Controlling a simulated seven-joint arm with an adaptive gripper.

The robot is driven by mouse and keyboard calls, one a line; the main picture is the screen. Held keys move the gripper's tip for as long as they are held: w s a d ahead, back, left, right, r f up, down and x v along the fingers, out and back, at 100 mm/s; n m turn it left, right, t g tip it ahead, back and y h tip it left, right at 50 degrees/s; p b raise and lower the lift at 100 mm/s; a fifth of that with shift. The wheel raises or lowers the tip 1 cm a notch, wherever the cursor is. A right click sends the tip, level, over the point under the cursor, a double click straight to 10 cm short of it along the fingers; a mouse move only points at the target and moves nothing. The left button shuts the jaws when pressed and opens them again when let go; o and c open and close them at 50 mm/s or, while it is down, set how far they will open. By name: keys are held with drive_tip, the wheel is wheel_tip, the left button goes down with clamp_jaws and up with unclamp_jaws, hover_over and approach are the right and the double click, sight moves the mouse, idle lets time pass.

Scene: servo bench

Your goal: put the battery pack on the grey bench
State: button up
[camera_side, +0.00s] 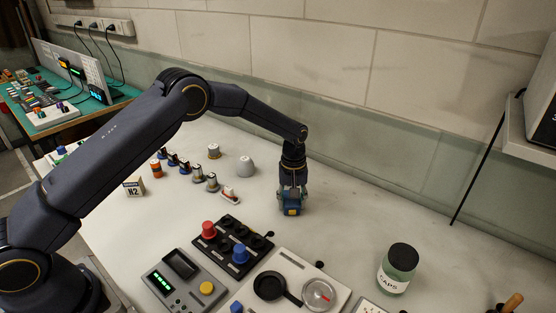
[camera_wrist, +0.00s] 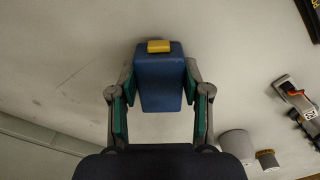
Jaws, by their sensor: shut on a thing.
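The battery pack is a blue block with a yellow end; it shows in the side view (camera_side: 291,209) and the wrist view (camera_wrist: 159,78). My gripper (camera_side: 292,196) points down and is shut on it. In the wrist view, the green pads of my gripper (camera_wrist: 160,98) press on both sides of the pack. The grey bench (camera_side: 345,225) lies below, pale and bare around the pack. The pack is low over the bench or on it; I cannot tell if they touch.
A black panel (camera_side: 232,245) with red and blue knobs is nearer the camera. A CAPS jar (camera_side: 398,268) stands front right. The bench between pack and jar is clear.

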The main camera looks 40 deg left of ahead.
drive_tip(key=c, duration=0.6)
